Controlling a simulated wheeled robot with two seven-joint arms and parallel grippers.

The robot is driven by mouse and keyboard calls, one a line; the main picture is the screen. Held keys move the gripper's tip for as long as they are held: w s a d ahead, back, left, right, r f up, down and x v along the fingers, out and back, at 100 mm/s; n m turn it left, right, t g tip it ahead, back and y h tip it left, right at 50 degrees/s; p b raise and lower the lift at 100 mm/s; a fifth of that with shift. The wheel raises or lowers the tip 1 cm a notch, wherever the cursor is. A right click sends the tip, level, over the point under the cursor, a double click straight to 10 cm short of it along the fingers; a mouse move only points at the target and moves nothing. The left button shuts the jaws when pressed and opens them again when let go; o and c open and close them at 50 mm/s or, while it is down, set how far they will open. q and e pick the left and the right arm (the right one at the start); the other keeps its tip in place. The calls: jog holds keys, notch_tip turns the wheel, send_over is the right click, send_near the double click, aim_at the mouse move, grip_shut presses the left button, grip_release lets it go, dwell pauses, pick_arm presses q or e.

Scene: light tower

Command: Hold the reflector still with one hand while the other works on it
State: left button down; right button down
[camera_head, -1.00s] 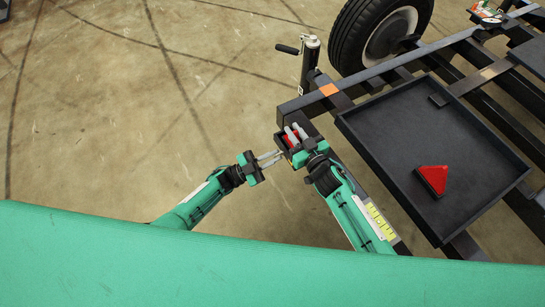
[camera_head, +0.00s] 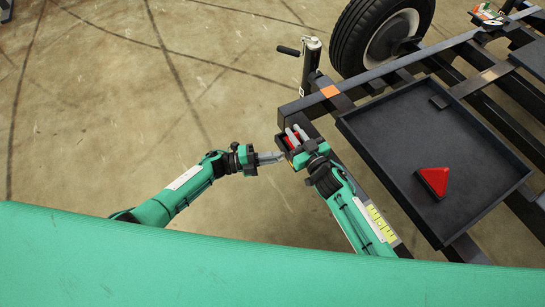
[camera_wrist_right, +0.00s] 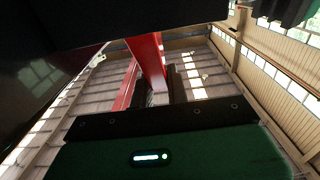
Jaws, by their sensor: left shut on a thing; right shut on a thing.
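A red reflector (camera_head: 293,140) sits at the near end of the trailer frame, mostly hidden by my right gripper (camera_head: 296,134). My right gripper is shut on it from above. In the right wrist view red parts (camera_wrist_right: 148,58) show close in front of the camera. My left gripper (camera_head: 281,157) comes in from the left, just below the right one. Its fingers are together on something too small to make out, close to the reflector. A second, triangular red reflector (camera_head: 433,181) lies in the dark tray (camera_head: 400,135).
The dark trailer frame (camera_head: 362,78) runs to the upper right, with an orange marker (camera_head: 330,91) on its beam. A jack post (camera_head: 310,65) with a crank handle and a wheel (camera_head: 385,38) stand behind. The concrete floor at left is clear.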

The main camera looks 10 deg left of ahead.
pick_arm(q)
jog(key=m+y, duration=0.1)
jog(key=m, duration=0.3)
jog(key=shift+s+a+y, duration=0.15)
jog(key=shift+y, duration=0.25)
jog(key=shift+s+r+m+t+y, duration=0.1)
jog(key=shift+m+t+y, duration=0.25)
jog(key=shift+m+y, duration=0.8)
jog(key=shift+w+m+t+y, duration=0.1)
jog(key=shift+m+t+y, duration=0.25)
jog(key=shift+m, duration=1.55)
jog(key=shift+s+r+m+t+y, duration=0.1)
jog(key=shift+m+t+y, duration=0.2)
jog(key=shift+m+y, duration=0.9)
jog(key=shift+m+h, duration=0.4)
jog(key=shift+m, duration=0.05)
jog(key=c, duration=1.6)
grip_release()
jog(key=shift+d+r, duration=0.1)
jog(key=shift+d, duration=0.1)
